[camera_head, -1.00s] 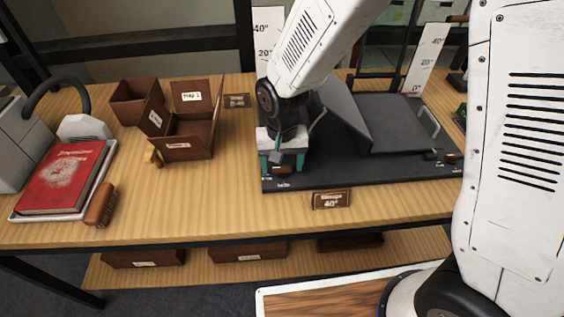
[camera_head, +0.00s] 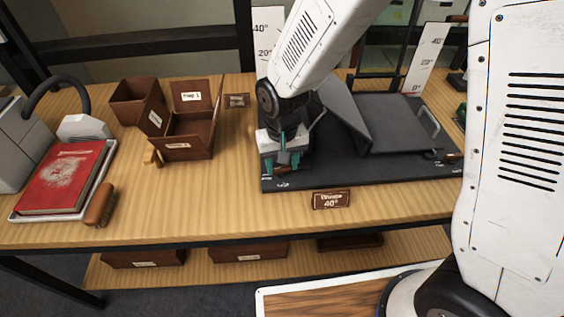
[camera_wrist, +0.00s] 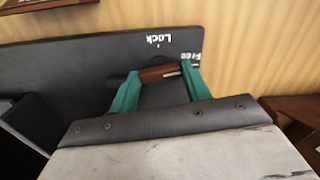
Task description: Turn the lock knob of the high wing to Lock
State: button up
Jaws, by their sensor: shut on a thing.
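My gripper (camera_head: 283,160) is at the left front corner of the dark cradle board (camera_head: 380,178). In the wrist view, its two teal fingers (camera_wrist: 158,85) are shut on a brown lock knob (camera_wrist: 158,73), one at each end. The knob's right end lies by the white "Free" mark (camera_wrist: 188,58). The "Lock" mark (camera_wrist: 172,38) is farther out toward the board's edge. A dark wing (camera_head: 346,112) is raised at a slope behind my gripper, partly hidden by my arm. The other wing (camera_head: 395,125) lies much flatter. A second brown knob (camera_head: 452,157) is at the board's right.
A sign reading 40° (camera_head: 331,200) stands at the table's front edge. Brown boxes (camera_head: 188,140), a red book (camera_head: 62,180) on a tray and a brush (camera_head: 101,205) lie to the left. Scale plates (camera_head: 425,58) stand behind. Bare table lies left of the board.

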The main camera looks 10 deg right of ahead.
aim_at(281, 167)
jog(key=n, duration=1.2)
jog(key=shift+n, duration=1.9)
jog(key=shift+a, duration=0.1)
jog(key=o, duration=1)
jog(key=shift+r, duration=0.1)
notch_tip(281, 167, up, 8)
jog(key=shift+f, duration=0.15)
